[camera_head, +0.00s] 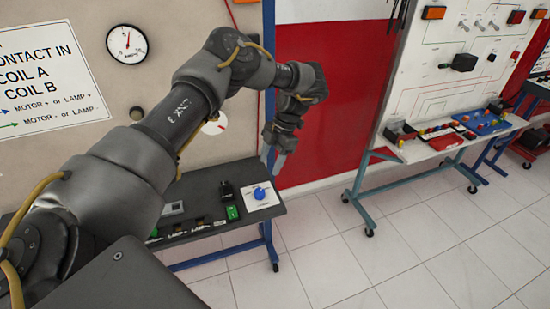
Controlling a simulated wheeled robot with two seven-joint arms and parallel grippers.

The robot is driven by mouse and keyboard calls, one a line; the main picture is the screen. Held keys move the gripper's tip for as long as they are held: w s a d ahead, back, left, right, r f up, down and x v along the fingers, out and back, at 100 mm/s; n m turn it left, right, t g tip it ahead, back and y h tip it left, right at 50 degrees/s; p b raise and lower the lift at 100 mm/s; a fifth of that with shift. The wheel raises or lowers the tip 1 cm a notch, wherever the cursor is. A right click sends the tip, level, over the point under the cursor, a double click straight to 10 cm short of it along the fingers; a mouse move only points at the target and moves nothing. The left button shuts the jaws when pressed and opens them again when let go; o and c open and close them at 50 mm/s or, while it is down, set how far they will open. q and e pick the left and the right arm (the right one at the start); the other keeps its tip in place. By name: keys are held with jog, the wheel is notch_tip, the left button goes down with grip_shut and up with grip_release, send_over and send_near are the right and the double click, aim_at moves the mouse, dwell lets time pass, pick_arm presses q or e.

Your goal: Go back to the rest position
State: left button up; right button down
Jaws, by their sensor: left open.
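My left arm comes in from the lower left and reaches across to the middle of the picture. Its gripper (278,160) points down above the right end of the dark bench shelf, beside the blue frame post. The jaws are open, with nothing seen between them. The gripper looks apart from the blue knob (260,193) on its white plate below. My right gripper is not in the picture.
The dark shelf (240,222) with switches stands in front of a beige panel with a gauge (127,44). A second wheeled trainer bench (425,148) stands at the right. Tiled floor (330,250) between and in front is clear.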

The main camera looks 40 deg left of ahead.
pick_arm(q)
jog(key=s+d+f+n+t+h, duration=0.3)
jog(key=d+f+n+h, duration=0.3)
jog(key=d+f, duration=1.15)
jog(key=s+d+f+n+t+h, duration=0.2)
jog(key=d+f+n+h, duration=0.4)
jog(key=d+f, duration=1.1)
jog(key=s+a+f+n+t+y+b, duration=0.1)
jog(key=s+a+f+n+t+y, duration=0.1)
jog(key=s+a+f+n, duration=0.35)
jog(key=s+a+f+n+t+y, duration=0.2)
jog(key=s+f+n, duration=0.5)
jog(key=f+n, duration=0.35)
jog(key=s+a+f+n+g+y, duration=0.1)
jog(key=s+a, duration=0.4)
jog(key=s, duration=0.5)
jog(key=s+a+f+n+g+y, duration=0.1)
jog(key=s+a+f+n+y, duration=0.2)
jog(key=s, duration=0.8)
jog(key=s+a+f+n+g+y, duration=0.1)
jog(key=s+a+f+n+y, duration=0.1)
jog(key=s+a+f+n, duration=0.3)
jog(key=s+a+f, duration=0.1)
jog(key=s+a, duration=0.3)
jog(key=s, duration=0.1)
jog(key=shift+s+f+n+g, duration=0.3)
jog(key=shift+f+n+g, duration=0.05)
jog(key=shift+n+g, duration=0.05)
